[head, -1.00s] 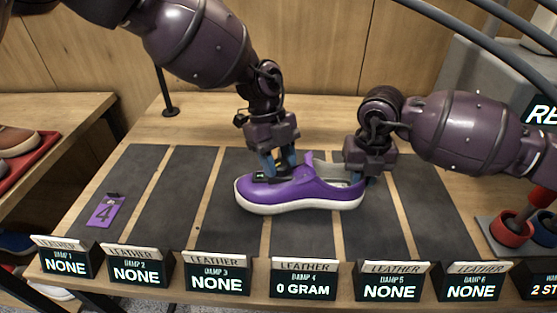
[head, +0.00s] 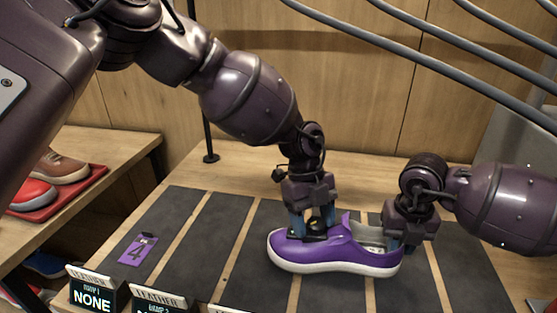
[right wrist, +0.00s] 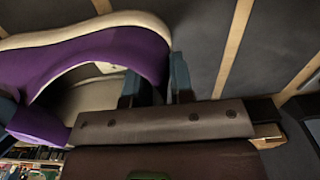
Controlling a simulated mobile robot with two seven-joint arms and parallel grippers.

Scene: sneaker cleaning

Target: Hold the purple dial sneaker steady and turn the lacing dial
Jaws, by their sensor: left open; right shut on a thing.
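The purple sneaker (head: 330,252) with a white sole stands upright on the dark mats in the head view, toe to the left and heel to the right. My left gripper (head: 313,232) is above the front of the shoe, its blue fingers open around the dark lacing dial (head: 312,229). Contact with the dial is hard to tell. My right gripper (head: 402,245) is shut on the sneaker's heel. The right wrist view shows the blue fingers (right wrist: 158,82) on either side of the heel wall of the purple sneaker (right wrist: 100,50).
A purple tag marked 4 (head: 138,250) lies on a mat at the left. Small label stands, one reading NONE (head: 93,298), line the front edge. A side table at the left holds a red tray (head: 70,200) with shoes.

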